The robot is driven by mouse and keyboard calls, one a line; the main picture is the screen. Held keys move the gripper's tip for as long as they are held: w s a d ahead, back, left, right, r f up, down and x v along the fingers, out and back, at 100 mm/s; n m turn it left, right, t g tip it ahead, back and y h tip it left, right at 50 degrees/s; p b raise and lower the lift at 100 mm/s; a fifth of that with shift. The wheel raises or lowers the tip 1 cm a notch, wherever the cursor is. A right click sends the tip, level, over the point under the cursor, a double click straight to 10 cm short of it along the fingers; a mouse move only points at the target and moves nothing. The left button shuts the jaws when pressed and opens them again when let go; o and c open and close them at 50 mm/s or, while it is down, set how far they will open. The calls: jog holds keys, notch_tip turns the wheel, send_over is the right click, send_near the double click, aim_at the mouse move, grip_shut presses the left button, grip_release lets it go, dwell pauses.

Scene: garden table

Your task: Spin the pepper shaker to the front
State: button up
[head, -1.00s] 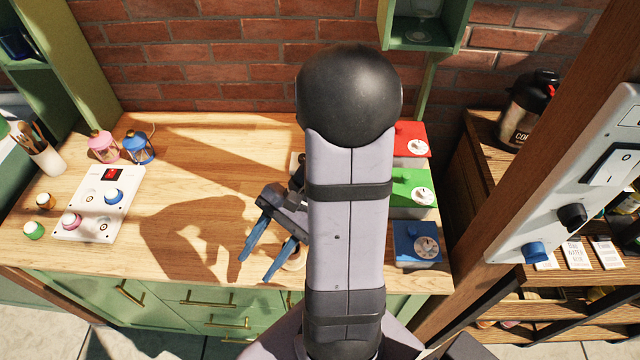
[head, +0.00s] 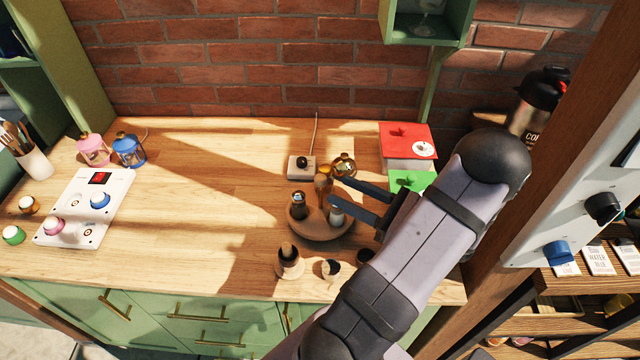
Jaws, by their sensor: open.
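A round wooden turntable (head: 318,234) stands on the right half of the counter in the head view. A dark shaker (head: 299,206), which looks like the pepper shaker, is at its left side. A pale shaker (head: 336,213) is at its right, partly behind a finger. A tall brown item (head: 323,184) stands toward the back, with a round golden glass vessel (head: 344,164) behind it. I cannot tell whether a finger touches anything.
In front are a small dark-and-wood item on a round base (head: 289,261) and another small round item (head: 330,268). A white switch box (head: 301,167) is behind. Red (head: 407,142) and green (head: 408,180) boxes stand right. The counter's left middle is clear.

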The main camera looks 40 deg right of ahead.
aim_at(326, 183)
jog(key=p+x, duration=0.2)
jog(key=x, duration=0.3)
jog(key=shift+w+a+r, duration=0.15)
jog(key=shift+w+a, duration=0.05)
jog(key=shift+w, duration=0.15)
jog(key=shift+x, duration=0.85)
grip_shut()
